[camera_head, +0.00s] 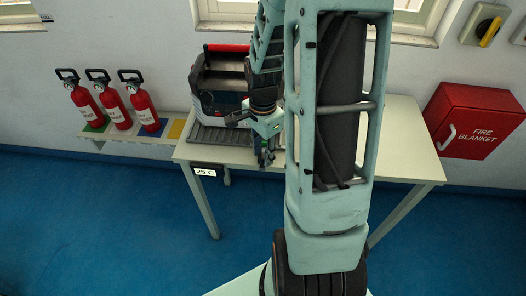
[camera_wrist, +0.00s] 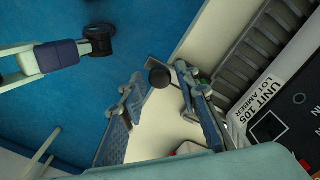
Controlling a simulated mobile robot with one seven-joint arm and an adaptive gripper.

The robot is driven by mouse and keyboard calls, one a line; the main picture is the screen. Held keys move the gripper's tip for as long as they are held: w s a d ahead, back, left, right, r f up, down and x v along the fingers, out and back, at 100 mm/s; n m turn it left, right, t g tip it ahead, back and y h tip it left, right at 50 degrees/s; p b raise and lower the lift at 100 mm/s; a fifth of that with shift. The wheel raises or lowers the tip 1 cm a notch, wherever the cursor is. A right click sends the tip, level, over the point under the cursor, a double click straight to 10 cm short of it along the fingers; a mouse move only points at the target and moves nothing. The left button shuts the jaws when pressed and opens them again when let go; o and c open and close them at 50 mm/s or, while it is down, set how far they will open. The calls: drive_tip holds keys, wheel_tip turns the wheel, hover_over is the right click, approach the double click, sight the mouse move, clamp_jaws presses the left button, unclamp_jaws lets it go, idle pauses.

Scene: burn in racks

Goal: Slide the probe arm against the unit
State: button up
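The unit (camera_head: 224,78) is a dark and grey case with a red top bar, standing at the back left of the table in the head view. In the wrist view its dark face (camera_wrist: 285,120) is at the right, with a label reading "UNIT 105 LOT AMBER". My gripper (camera_head: 266,158) is over the table in front of the unit. In the wrist view my gripper (camera_wrist: 160,82) has its fingers apart. A dark round knob (camera_wrist: 160,77) shows between the fingertips, perhaps part of the probe arm. I cannot tell whether the fingers touch it. The probe arm is not clearly visible otherwise.
A dark slatted strip (camera_wrist: 243,62) lies beside the unit. The pale table (camera_head: 405,150) is clear at its right. A "25 C" display (camera_head: 204,172) is at the front edge. Several fire extinguishers (camera_head: 117,108) stand left; a red fire blanket box (camera_head: 474,127) hangs right.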

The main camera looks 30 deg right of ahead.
clamp_jaws()
drive_tip(key=w+d, duration=0.1)
drive_tip(key=w, duration=0.1)
drive_tip(key=w+d, duration=0.1)
drive_tip(key=w, duration=0.1)
drive_tip(key=w+d, duration=0.2)
idle(0.3)
drive_tip(key=shift+o, duration=1.7)
unclamp_jaws()
